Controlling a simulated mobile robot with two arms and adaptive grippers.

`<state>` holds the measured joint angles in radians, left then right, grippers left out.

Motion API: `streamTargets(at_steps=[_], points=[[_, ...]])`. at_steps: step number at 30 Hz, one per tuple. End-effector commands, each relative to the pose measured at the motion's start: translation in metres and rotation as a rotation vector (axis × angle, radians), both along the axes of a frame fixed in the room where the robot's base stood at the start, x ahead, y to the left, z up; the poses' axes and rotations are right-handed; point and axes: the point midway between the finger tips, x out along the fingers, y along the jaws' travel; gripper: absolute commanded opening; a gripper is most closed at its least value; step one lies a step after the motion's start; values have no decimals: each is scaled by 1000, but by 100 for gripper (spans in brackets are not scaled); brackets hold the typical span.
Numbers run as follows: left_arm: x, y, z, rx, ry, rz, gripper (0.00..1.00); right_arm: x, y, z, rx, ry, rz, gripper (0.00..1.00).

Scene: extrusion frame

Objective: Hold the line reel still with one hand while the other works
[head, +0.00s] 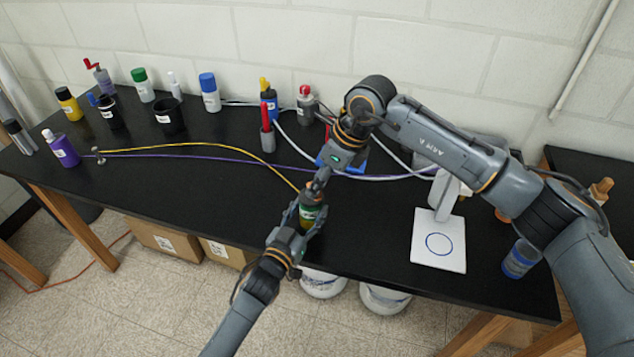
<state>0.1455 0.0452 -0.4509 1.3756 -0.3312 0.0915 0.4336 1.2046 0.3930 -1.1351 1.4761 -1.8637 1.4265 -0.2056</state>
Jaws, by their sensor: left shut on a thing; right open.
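The line reel (314,212), a small dark olive-green body with a pale label, is at the front edge of the black bench. My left gripper (303,222) is shut on it from the front. A yellow line (230,150) runs from the reel area back to a small metal post (99,156) at the left. My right gripper (319,184) is open just above and behind the reel, its fingers pointing down at it. Whether it touches the reel or the line I cannot tell. The grippers hide part of the reel.
A purple line (225,161) crosses the bench (200,200). Behind my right gripper is a blue object (353,159), partly hidden. A white board with a blue ring (438,252) and a blue jar (520,259) are at right.

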Motion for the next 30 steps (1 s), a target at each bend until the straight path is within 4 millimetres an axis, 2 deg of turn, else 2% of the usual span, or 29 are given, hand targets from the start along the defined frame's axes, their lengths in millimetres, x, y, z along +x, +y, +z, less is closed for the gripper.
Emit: streamTargets(at_steps=[6, 14, 21, 30], points=[[0, 0, -1, 0, 1, 1, 17, 3, 6, -15, 0, 0, -1, 42], [0, 0, -1, 0, 1, 1, 17, 3, 6, -16, 0, -1, 0, 42], [0, 0, -1, 0, 1, 1, 17, 3, 6, -16, 0, -1, 0, 0], [0, 0, -1, 0, 1, 1, 17, 3, 5, -16, 0, 0, 19, 0]])
